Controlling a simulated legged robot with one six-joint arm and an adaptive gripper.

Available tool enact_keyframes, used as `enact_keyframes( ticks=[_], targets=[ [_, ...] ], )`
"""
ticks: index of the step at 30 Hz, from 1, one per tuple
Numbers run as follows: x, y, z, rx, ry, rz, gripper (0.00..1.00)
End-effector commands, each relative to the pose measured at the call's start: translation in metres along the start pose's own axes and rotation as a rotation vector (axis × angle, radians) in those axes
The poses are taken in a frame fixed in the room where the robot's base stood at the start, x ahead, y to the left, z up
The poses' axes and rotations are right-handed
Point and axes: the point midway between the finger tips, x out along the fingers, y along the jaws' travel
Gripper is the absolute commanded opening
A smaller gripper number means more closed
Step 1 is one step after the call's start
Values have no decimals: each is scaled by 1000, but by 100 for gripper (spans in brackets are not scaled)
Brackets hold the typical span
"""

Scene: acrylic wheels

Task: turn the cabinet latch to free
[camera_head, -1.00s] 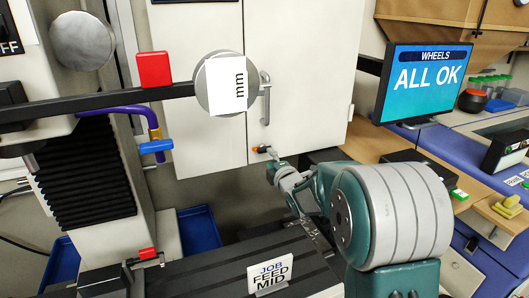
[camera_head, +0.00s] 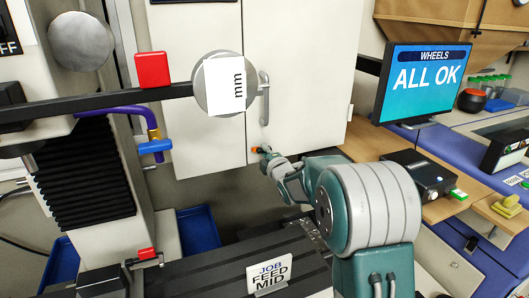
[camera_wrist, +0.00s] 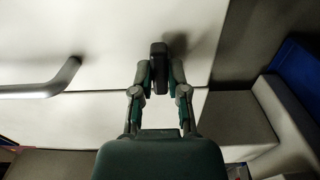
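The cabinet latch is a small dark block on the cabinet's pale front, low by the door edge. It shows in the wrist view (camera_wrist: 159,60), with its long side along my fingers' direction. My gripper (camera_wrist: 161,76) has one finger on each side of it, close against its sides; the fingers look shut on it. In the head view my gripper (camera_head: 267,155) reaches the lower part of the cabinet (camera_head: 205,130). An orange spot (camera_head: 256,149) shows just left of the fingertips there, and the gripper hides most of the latch.
A grey bar handle (camera_head: 264,98) stands out above the latch; it is at left in the wrist view (camera_wrist: 45,88). A black bar with a round disc (camera_head: 200,90) and white card crosses in front of the cabinet. A monitor (camera_head: 422,82) stands at right.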

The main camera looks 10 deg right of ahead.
Motion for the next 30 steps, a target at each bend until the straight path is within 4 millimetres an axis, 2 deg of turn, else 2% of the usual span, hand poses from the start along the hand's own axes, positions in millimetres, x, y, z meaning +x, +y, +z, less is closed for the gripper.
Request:
enact_keyframes(
  ticks=[5, 15, 26, 30],
  targets=[
    [0, -3, 0, -29, 0, -6, 0],
    [0, -4, 0, -375, 0, -9, 0],
    [0, -6, 1, -417, 1, -11, 0],
    [0, -6, 1, -556, 1, -12, 0]
  ],
)
